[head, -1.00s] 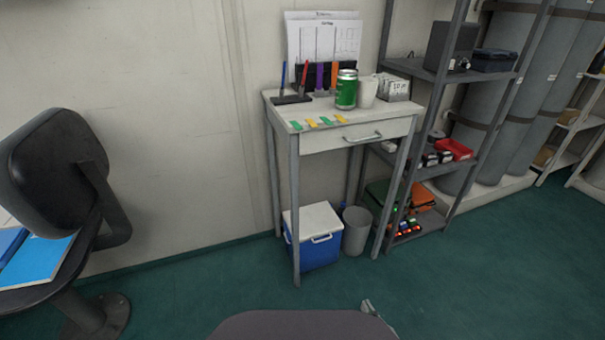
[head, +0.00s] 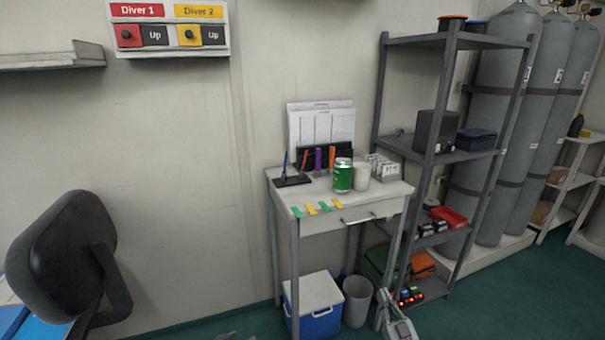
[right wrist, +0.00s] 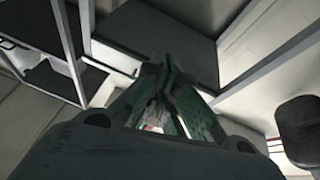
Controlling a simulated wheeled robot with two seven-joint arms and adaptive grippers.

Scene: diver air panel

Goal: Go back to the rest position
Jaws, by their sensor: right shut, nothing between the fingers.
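My right gripper (head: 385,298) is at the bottom of the head view, in front of the small table's right front leg. It is shut and empty. In the right wrist view its fingers (right wrist: 167,62) meet at their tips with nothing between them. My left gripper does not show clearly in either view.
A small table (head: 345,222) with a drawer carries a green can (head: 343,175), a white cup (head: 361,176) and pens. A blue and white cooler (head: 315,305) and a bin (head: 357,300) stand below. A shelf rack (head: 460,155) is at right, a chair (head: 62,255) at left.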

